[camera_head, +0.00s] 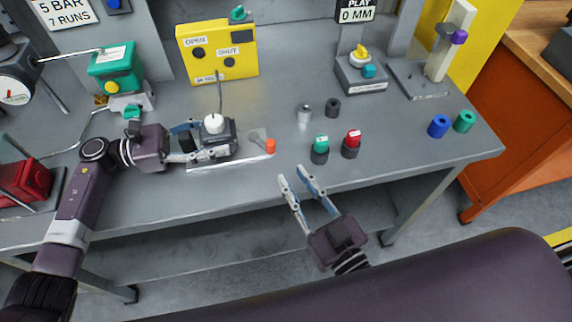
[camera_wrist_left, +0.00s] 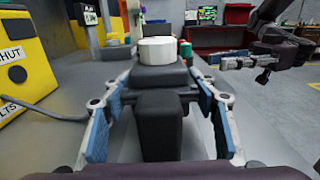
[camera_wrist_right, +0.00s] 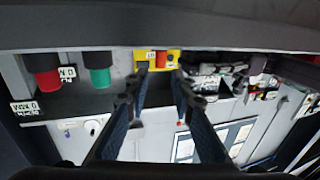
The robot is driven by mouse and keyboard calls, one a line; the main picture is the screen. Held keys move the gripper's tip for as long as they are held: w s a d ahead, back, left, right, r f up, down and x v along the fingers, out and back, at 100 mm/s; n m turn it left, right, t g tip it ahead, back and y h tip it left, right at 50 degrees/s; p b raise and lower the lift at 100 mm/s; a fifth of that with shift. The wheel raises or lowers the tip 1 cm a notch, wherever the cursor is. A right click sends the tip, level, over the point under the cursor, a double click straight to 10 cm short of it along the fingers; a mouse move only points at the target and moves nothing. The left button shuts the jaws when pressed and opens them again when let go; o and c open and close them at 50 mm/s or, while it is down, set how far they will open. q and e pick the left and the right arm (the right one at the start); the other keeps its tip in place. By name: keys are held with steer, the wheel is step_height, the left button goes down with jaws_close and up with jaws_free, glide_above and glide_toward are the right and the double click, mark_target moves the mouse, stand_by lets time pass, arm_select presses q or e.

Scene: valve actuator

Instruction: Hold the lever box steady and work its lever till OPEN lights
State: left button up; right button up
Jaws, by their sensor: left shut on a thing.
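The lever box (camera_head: 228,146) is a dark block with a white round cap on a pale plate near the bench's front. Its lever (camera_head: 257,138) ends in an orange knob (camera_head: 270,146) on the right. My left gripper (camera_head: 200,142) is shut on the box from the left. In the left wrist view its fingers flank the dark box (camera_wrist_left: 160,77); the lever is hidden there. My right gripper (camera_head: 296,174) is open and empty near the bench's front edge, right of the knob.
Green-topped (camera_head: 320,145) and red-topped (camera_head: 352,140) buttons stand right of the knob. Behind them are small grey cylinders (camera_head: 305,113). Blue (camera_head: 438,127) and green (camera_head: 464,121) cylinders stand at the right. A green box (camera_head: 117,65) and gauge stand at the left.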

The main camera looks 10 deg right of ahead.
steer(key=shift+s+d, duration=0.15)
steer(key=shift+s, duration=0.3)
steer(key=shift+c, duration=0.4)
